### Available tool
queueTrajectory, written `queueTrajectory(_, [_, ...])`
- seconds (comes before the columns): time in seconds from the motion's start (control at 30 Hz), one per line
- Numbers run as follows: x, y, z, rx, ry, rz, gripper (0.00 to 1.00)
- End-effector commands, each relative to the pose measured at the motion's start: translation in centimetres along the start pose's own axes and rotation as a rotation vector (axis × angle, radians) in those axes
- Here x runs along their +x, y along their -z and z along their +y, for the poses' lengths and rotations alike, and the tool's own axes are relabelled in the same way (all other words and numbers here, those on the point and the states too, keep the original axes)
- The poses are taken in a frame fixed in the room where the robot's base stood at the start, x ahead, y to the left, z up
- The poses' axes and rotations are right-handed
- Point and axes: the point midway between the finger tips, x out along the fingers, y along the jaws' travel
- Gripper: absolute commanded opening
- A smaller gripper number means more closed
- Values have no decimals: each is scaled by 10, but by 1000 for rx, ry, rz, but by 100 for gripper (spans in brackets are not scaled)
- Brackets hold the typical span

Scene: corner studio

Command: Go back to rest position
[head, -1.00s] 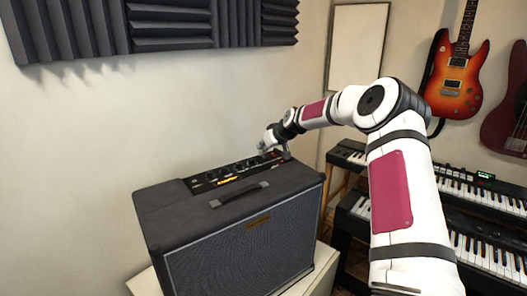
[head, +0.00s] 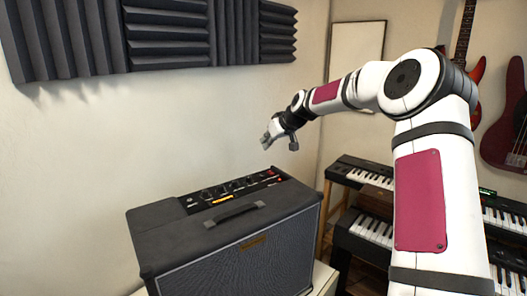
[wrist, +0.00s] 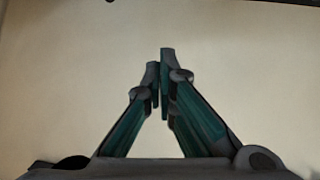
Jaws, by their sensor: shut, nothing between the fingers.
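My gripper (head: 265,140) hangs in the air above the back right of a dark guitar amplifier, clear of it, at the end of my white arm. In the wrist view my gripper (wrist: 160,85) has its two fingers together with nothing between them, against a plain pale surface. The amplifier (head: 240,255) has a top handle and a control panel (head: 228,189) with several knobs and a small lit orange patch.
The amplifier stands on a pale stand (head: 322,278). Keyboards (head: 368,177) are stacked at the right. Guitars (head: 505,145) hang on the right wall, partly behind my arm. Dark acoustic foam (head: 165,38) covers the upper left wall. The air left of my gripper is free.

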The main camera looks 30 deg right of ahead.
Motion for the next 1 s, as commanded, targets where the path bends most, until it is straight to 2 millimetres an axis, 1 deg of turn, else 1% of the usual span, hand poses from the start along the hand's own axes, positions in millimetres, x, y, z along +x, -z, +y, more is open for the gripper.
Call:
queueTrajectory(0.1, [-9,1,0,0,-1,-2,0])
queueTrajectory(0.2, [-11,1,0,0,0,-2,0])
queueTrajectory(0.73, [-12,2,-2,-2,1,-4,0])
queueTrajectory(0.8, [-15,2,-11,-13,3,-15,0])
queueTrajectory(0.87, [-20,2,-27,-31,6,-36,0])
queueTrajectory(0.97, [-35,-1,-65,-72,5,-91,0])
queueTrajectory(1.0, [-44,-5,-83,-89,3,-119,0])
